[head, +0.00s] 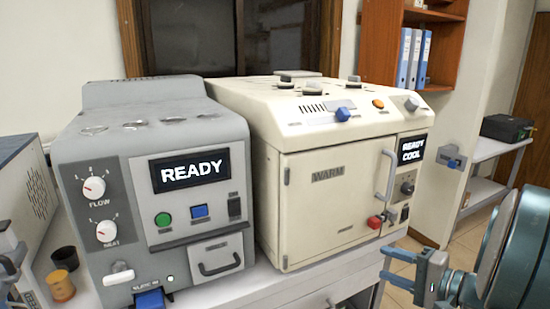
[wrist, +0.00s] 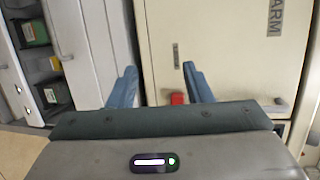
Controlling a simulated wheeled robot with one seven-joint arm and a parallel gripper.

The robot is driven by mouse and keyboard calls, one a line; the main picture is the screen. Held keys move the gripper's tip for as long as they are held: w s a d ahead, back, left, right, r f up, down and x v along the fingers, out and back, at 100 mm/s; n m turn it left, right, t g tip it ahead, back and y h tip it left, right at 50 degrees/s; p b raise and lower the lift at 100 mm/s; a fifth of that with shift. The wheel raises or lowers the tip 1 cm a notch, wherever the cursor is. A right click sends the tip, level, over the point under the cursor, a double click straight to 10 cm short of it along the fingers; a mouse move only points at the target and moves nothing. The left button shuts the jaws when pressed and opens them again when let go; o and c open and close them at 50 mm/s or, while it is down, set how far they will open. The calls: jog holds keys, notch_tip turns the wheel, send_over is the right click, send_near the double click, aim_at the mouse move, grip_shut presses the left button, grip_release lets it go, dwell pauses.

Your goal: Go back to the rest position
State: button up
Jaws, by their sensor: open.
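My gripper (head: 395,268) is at the lower right of the head view, with its two fingers apart and nothing visible between them. In the wrist view the blue fingers (wrist: 160,78) are spread. Beyond them is the front of the cream machine (head: 325,205), whose door is marked WARM and looks shut. Its red knob (head: 374,222) also shows between the fingers in the wrist view (wrist: 178,98). In the head view the gripper is to the right of that knob and looks apart from it.
A grey machine (head: 185,175) with a READY display stands left of the cream one on the bench. Black and amber cups (head: 61,286) are at the far left. A side table (head: 480,195) with a black box (head: 507,127) stands at the right. Tiled floor shows between.

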jog(key=s+a+n+g+h+p, duration=0.1)
jog(key=s+a+n+g, duration=0.3)
jog(key=a, duration=0.3)
jog(key=s+a+n+g+p, duration=0.1)
jog(key=s+a+g+p, duration=0.1)
jog(key=s+a+g, duration=0.35)
jog(key=s+n+h, duration=0.1)
jog(key=h, duration=0.2)
jog(key=s+r+n+h+p, duration=0.1)
jog(key=s+n+h, duration=0.1)
jog(key=h, duration=0.1)
jog(key=s+n+h+p, duration=0.1)
jog(key=n+h, duration=0.1)
jog(key=h, duration=0.1)
jog(key=shift+s+d+r, duration=0.1)
jog(key=shift+s+r, duration=0.2)
jog(key=shift+r, duration=0.1)
